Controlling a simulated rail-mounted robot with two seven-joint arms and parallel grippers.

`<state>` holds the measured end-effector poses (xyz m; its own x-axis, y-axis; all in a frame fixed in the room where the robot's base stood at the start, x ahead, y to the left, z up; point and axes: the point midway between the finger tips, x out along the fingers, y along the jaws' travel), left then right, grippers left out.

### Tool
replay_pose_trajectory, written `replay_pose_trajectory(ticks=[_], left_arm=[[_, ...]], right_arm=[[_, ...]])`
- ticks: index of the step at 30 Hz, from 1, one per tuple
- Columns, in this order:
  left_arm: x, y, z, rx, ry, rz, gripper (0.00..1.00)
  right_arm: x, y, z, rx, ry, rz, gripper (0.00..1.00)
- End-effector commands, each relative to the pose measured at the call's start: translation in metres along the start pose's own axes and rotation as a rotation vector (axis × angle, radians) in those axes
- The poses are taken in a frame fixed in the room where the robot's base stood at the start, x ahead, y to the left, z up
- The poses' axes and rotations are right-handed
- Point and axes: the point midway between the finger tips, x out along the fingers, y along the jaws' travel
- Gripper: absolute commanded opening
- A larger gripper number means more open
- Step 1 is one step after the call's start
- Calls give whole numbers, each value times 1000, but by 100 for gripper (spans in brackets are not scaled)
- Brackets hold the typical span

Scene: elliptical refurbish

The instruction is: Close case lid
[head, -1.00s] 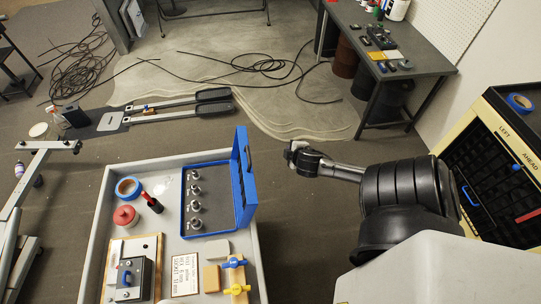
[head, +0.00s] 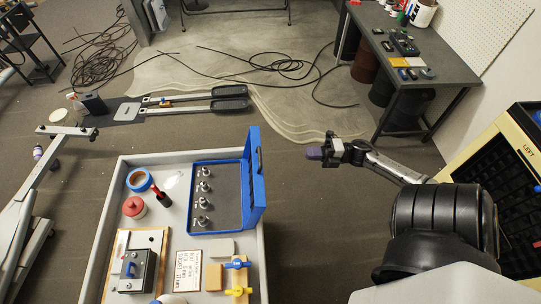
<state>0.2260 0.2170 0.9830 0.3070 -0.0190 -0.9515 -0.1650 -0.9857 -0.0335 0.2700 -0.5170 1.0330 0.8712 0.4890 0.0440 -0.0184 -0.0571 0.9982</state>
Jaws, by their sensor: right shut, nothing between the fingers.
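The blue case (head: 217,216) lies open on the grey cart, with several metal sockets (head: 203,203) standing in a row in its grey insert. Its blue lid (head: 256,182) stands up along the case's right side, with a dark handle (head: 260,157) on its outer face. My right gripper (head: 316,153) is shut and empty, in the air to the right of the lid and apart from it. My left gripper is not in view.
The cart tray (head: 264,262) also holds a blue tape roll (head: 139,179), a red-lidded jar (head: 134,207), a black-and-red tool, a mounted box and blue and yellow valves (head: 237,264). A workbench (head: 452,70) stands at back right.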

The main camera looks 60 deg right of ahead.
Motion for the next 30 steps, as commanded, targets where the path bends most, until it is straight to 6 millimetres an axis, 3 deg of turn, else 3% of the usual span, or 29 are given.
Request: replay_pose_trajectory(ticks=[8,21,30], left_arm=[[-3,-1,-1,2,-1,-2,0],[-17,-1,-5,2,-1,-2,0],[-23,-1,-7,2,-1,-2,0]], right_arm=[[17,5,-8,-42,49,22,0],[97,7,-12,-40,47,21,0],[131,7,-13,-38,45,20,0]])
